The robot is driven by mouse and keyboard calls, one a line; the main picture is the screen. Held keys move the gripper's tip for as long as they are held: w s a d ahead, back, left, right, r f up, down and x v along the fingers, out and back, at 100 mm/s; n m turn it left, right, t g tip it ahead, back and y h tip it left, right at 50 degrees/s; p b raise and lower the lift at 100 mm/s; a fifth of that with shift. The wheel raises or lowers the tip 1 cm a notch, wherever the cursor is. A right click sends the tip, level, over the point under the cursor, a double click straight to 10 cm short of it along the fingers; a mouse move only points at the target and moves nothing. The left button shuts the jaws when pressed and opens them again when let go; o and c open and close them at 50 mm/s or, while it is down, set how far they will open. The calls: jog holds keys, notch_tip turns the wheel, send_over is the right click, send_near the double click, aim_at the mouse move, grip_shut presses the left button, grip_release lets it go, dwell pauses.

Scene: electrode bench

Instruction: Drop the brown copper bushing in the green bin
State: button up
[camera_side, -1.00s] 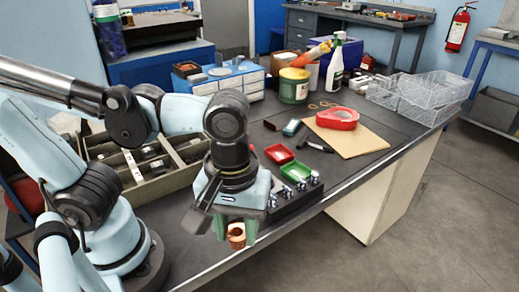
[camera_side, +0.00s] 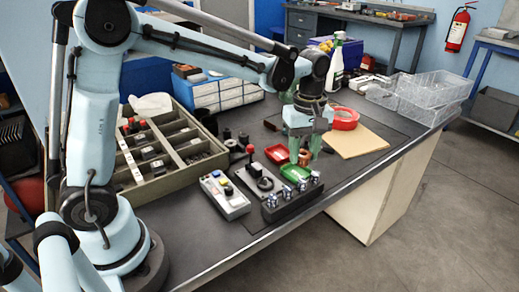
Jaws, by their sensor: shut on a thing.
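My gripper (camera_side: 305,151) points down over the far edge of the small green bin (camera_side: 290,172). It is shut on the brown copper bushing (camera_side: 304,158), which shows low between the fingers. The bushing appears just above the green bin; I cannot tell its exact height or whether it touches the bin. The small red bin (camera_side: 272,152) sits just left of the gripper.
A black block with several metal-topped parts (camera_side: 292,200) stands in front of the green bin. A grey control box (camera_side: 224,195) and a divided tray (camera_side: 178,177) are to the left. A tan board (camera_side: 358,142) with red tape (camera_side: 344,119) lies to the right.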

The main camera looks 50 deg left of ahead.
jog(key=shift+n, duration=0.5)
jog(key=shift+w+a+f, duration=0.6)
jog(key=shift+a+f, duration=0.15)
jog(key=shift+f, duration=0.45)
jog(key=shift+w+a+f, duration=0.55)
jog(key=shift+a+f, duration=0.25)
jog(key=shift+f, duration=0.35)
jog(key=shift+w+a+f, duration=0.6)
jog(key=shift+a+f, duration=0.15)
jog(key=shift+f, duration=0.45)
jog(key=shift+f, duration=0.9)
jog(key=o, duration=1.2)
jog(key=shift+c, duration=0.2)
jog(key=shift+r, duration=0.1)
notch_tip(320, 180, up, 12)
